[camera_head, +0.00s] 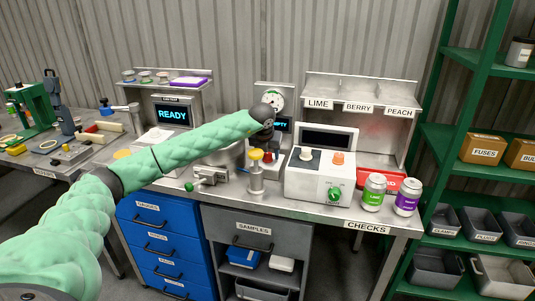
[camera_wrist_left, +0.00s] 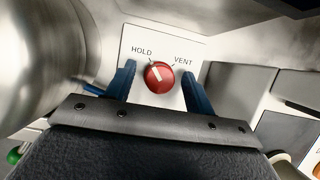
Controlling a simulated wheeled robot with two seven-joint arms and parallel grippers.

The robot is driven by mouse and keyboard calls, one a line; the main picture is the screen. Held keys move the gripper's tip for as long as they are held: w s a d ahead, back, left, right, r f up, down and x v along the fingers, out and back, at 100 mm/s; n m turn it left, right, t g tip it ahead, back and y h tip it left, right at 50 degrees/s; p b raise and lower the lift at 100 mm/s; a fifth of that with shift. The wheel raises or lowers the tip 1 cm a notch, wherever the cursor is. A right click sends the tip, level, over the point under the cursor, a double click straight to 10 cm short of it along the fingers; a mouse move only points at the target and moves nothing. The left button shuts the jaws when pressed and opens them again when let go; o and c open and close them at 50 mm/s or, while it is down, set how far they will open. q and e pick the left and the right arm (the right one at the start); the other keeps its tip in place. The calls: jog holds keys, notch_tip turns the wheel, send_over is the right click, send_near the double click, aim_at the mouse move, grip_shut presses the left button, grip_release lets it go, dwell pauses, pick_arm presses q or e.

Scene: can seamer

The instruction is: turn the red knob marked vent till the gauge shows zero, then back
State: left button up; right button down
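The red knob (camera_wrist_left: 158,77) sits on a pale plate (camera_wrist_left: 148,45) marked HOLD at upper left and VENT at upper right. Its white pointer mark leans up and left, towards HOLD. My left gripper (camera_wrist_left: 158,71) is open, its blue fingers on both sides of the knob with gaps between. My right gripper is not in view.
A white machine (camera_head: 320,179) with a green knob stands right of the wrist, a yellow-topped post (camera_head: 256,175) in front. Green (camera_head: 374,190) and purple (camera_head: 406,197) cans stand at the bench's right. A READY screen (camera_head: 173,114) stands left, behind my arm.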

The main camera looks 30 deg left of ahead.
pick_arm(q)
jog(key=shift+s+r, duration=0.2)
jog(key=shift+r, duration=0.25)
jog(key=b+v, duration=0.2)
jog(key=v, duration=0.4)
jog(key=shift+r, duration=0.35)
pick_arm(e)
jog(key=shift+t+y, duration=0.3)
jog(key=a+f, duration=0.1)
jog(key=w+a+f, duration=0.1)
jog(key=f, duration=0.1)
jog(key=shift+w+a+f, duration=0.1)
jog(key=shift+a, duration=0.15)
pick_arm(q)
jog(key=shift+s, duration=0.15)
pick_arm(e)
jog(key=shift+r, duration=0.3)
